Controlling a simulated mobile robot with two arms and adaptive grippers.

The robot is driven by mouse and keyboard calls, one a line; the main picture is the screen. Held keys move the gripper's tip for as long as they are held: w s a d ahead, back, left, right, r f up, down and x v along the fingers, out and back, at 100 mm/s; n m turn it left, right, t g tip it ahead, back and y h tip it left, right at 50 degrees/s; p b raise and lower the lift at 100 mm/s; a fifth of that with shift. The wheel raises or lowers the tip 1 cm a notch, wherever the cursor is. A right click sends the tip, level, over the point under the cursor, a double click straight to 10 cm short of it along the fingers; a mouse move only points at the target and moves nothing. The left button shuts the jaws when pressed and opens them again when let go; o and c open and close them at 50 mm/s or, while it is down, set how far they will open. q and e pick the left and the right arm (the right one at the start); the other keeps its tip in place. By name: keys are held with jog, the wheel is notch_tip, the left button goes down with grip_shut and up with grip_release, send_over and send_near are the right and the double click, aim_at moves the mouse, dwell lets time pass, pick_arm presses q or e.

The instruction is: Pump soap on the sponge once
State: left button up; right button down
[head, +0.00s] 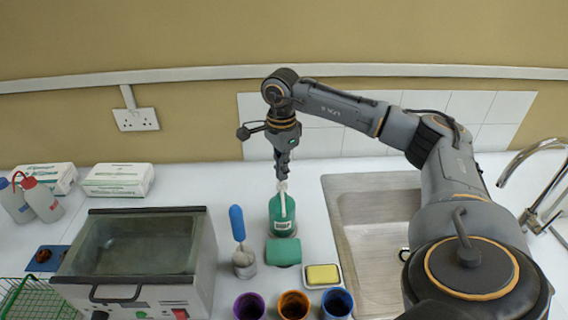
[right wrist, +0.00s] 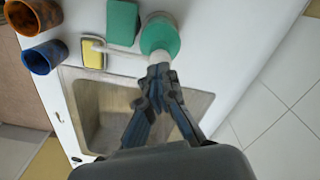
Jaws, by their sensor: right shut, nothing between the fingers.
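A green soap bottle (head: 283,217) with a white pump top stands upright on the counter, left of the sink. Its spout points to the front, towards a green sponge-like block (head: 283,252) lying just in front of it. My right gripper (head: 282,177) is shut and empty, pointing down right above the pump head; I cannot tell whether it touches it. In the right wrist view, the fingertips (right wrist: 159,72) overlap the pump top of the bottle (right wrist: 160,37), and the green block (right wrist: 122,22) lies beside it. My left gripper is not in view.
A yellow block (head: 322,274) sits in a small white dish beside the green block. A blue-handled brush (head: 238,223) stands in a holder to the left. Purple, orange and blue cups (head: 293,305) stand in front. A metal bath (head: 140,245) is left, the sink (head: 370,215) right.

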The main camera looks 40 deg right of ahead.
notch_tip(320, 180, up, 6)
jog(key=p, duration=0.4)
jog(key=shift+f, duration=0.1)
dwell(0.5)
